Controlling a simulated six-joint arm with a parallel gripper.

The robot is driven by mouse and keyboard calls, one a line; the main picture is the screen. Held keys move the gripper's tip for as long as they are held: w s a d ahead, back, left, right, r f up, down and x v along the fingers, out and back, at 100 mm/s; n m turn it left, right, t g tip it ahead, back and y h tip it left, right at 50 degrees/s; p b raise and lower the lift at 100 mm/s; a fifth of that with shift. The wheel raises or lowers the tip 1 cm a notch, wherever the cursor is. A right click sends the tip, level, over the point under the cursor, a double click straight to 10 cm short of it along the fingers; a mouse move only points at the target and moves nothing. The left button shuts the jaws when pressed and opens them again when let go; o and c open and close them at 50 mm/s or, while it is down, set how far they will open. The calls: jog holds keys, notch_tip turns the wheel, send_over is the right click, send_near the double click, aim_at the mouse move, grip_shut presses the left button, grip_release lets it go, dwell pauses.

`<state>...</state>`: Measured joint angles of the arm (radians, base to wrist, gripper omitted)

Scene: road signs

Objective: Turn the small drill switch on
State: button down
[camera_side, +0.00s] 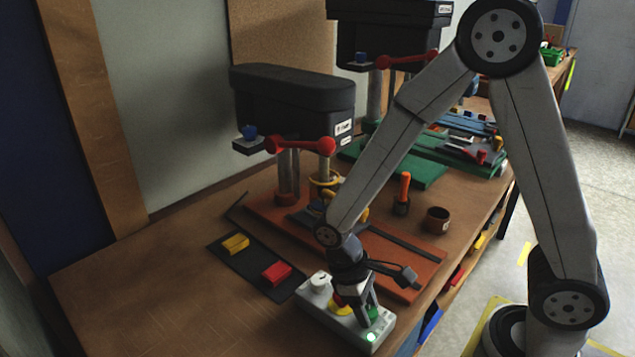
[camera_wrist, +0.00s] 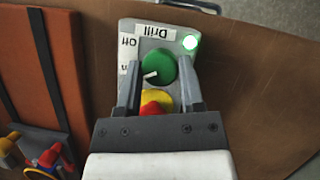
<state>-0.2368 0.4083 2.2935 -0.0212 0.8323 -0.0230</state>
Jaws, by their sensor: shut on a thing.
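The drill switch box (camera_side: 345,318) is a light grey box near the front edge of the workbench. In the wrist view, its green knob (camera_wrist: 158,67) has a white pointer aimed left toward the partly hidden "On" label (camera_wrist: 124,68). The "Off" label (camera_wrist: 129,42) is farther up. A round indicator light (camera_wrist: 190,42) glows green, also in the side view (camera_side: 371,337). My gripper (camera_wrist: 161,74) is shut on the green knob, one finger on each side. A red and yellow button (camera_wrist: 156,100) sits beside the knob, partly hidden by my gripper.
A drill press (camera_side: 293,92) on an orange base (camera_side: 410,262) stands behind the box. A dark strip (camera_side: 225,250) with a yellow and a red block lies to the left. A brown cup (camera_side: 437,219) and orange-handled tool (camera_side: 403,188) are farther back. The bench's front left is clear.

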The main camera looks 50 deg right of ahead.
jog(key=shift+c, duration=1)
grip_release()
jog(key=v, duration=0.7)
jog(key=shift+r, duration=0.4)
jog(key=shift+w, duration=0.15)
